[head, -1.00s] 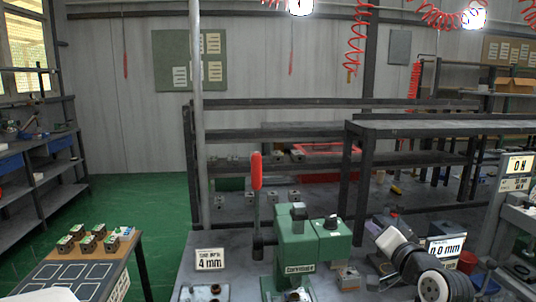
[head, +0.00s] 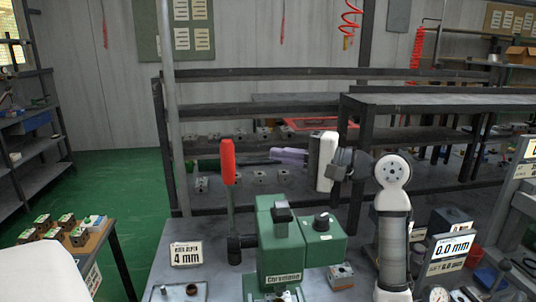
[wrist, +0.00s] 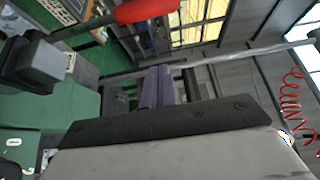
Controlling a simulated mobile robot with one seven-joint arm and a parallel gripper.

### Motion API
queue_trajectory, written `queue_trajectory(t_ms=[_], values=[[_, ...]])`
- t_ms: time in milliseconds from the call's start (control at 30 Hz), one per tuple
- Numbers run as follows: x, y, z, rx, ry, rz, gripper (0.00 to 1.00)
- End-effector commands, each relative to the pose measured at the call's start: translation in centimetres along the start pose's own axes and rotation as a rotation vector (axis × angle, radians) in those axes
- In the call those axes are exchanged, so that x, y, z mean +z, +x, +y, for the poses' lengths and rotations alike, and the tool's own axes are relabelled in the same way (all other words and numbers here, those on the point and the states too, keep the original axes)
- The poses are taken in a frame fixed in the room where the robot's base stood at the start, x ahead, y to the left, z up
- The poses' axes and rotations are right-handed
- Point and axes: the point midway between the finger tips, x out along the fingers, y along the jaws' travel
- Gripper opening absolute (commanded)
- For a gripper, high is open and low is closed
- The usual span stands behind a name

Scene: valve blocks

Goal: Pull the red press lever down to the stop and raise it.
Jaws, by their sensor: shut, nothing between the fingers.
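The green press (head: 294,240) stands on the workbench, with a black knob on its head. Its lever has a red handle (head: 228,160) that points straight up on the press's left side, above a dark pivot. In the wrist view the red handle (wrist: 147,11) lies across the top and the press body (wrist: 60,110) is at the left. My gripper (head: 273,155), with purple fingers, is shut and empty. It is to the right of the red handle, at about its height in the picture, pointing left, with a visible gap. The fingers also show in the wrist view (wrist: 155,88).
A "4 mm" sign (head: 186,254) stands left of the press. A "0.0 mm" display (head: 452,247) stands at the right. A dark rack (head: 260,110) is behind the bench. A side table (head: 100,245) with small valve blocks is at the lower left.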

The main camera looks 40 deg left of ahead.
Motion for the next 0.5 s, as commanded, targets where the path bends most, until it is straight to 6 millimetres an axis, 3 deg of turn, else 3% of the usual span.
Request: queue_trajectory(t_ms=[433, 500], values=[[0.1, 9.3, 0.1, 0.001, -0.001, -0.001, 0.0], [1.1, 8.5, 0.6, -0.001, -0.006, 0.003, 0.0]])
